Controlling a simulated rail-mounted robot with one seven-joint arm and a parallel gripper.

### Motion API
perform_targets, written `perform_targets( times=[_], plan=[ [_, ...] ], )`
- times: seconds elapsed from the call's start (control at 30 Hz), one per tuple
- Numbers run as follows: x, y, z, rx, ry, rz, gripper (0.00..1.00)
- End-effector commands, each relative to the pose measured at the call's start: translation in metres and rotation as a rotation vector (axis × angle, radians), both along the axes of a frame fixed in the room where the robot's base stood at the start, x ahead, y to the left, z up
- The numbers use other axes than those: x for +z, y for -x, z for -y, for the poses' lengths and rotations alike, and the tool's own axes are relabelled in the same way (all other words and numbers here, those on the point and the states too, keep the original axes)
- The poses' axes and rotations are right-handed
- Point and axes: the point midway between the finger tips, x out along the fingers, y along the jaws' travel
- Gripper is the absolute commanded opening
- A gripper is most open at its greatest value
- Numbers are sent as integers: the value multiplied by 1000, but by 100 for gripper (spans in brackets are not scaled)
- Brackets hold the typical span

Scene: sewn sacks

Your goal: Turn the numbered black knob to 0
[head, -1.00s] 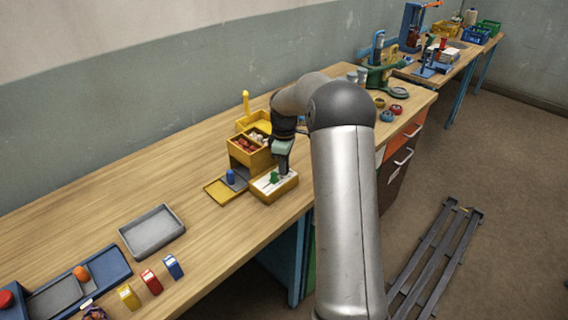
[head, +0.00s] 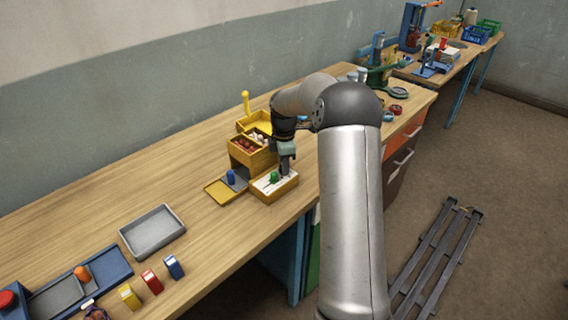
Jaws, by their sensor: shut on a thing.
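A yellow-sided box with a white top (head: 263,184) sits near the table's front edge. A green knob (head: 274,176) stands on its top. My gripper (head: 286,173) points down at the right part of the white top, just right of the green knob. Its fingers are shut on the numbered black knob, which is too small and too covered by them to make out. The knob's numbers and pointer cannot be read from here.
A yellow tray with a blue knob (head: 231,177) lies left of the box. Yellow bins (head: 250,152) stand close behind it. A grey tray (head: 152,231) and several small coloured blocks lie further left. The table between is clear.

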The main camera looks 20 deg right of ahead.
Motion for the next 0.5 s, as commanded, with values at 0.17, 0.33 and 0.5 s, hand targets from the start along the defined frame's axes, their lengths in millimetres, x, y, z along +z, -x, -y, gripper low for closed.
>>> perform_targets(
  times=[0.17,0.33,0.5],
  plan=[
    [2,-1,0,0,0,5,6],
    [2,-1,0,-1,0,5,50],
    [1,-1,0,-1,1,3,50]
  ],
)
